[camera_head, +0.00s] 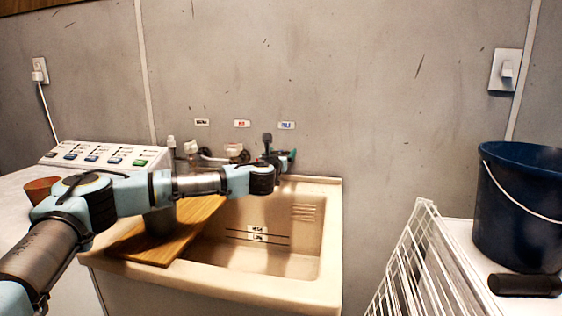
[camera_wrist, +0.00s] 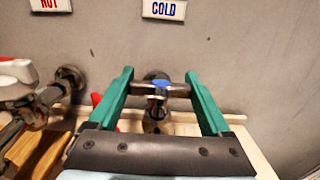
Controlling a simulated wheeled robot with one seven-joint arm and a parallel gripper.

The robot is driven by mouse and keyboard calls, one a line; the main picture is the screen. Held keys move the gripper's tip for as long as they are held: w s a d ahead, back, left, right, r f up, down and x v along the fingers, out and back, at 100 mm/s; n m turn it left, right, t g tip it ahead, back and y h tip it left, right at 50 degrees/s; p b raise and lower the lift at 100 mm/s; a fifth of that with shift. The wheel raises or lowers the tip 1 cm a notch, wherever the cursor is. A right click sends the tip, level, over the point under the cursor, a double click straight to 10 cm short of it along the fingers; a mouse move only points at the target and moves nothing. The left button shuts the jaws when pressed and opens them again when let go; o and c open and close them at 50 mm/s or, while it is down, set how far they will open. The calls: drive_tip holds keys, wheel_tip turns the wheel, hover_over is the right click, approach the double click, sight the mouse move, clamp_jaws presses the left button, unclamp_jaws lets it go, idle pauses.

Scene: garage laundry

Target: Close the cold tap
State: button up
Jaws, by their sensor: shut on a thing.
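The cold tap (camera_wrist: 175,90) is a metal tap with a crossbar handle and a blue mark on top, on the wall below the COLD label (camera_wrist: 163,9). My gripper (camera_wrist: 159,75) has one green finger at each end of the crossbar and is shut on it. The bar spans left to right in the wrist view, with the tap body below it. In the head view my gripper (camera_head: 287,157) is at the wall above the sink's back edge, and it and my arm hide most of the cold tap.
The HOT label (camera_wrist: 49,5) and a tap with a white part (camera_wrist: 16,72) are left of the cold tap. Below are a beige sink (camera_head: 315,290) and a wooden board (camera_head: 150,250). A white wire rack (camera_head: 425,260) and a blue bucket (camera_head: 520,205) stand right.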

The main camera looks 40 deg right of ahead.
drive_tip(key=o, duration=1.2)
drive_tip(key=shift+c, duration=0.2)
drive_tip(key=b+v, duration=0.2)
drive_tip(key=v, duration=0.8)
drive_tip(key=shift+s+a+b, duration=0.2)
drive_tip(key=shift+a+b, duration=0.15)
drive_tip(key=shift+b, duration=0.05)
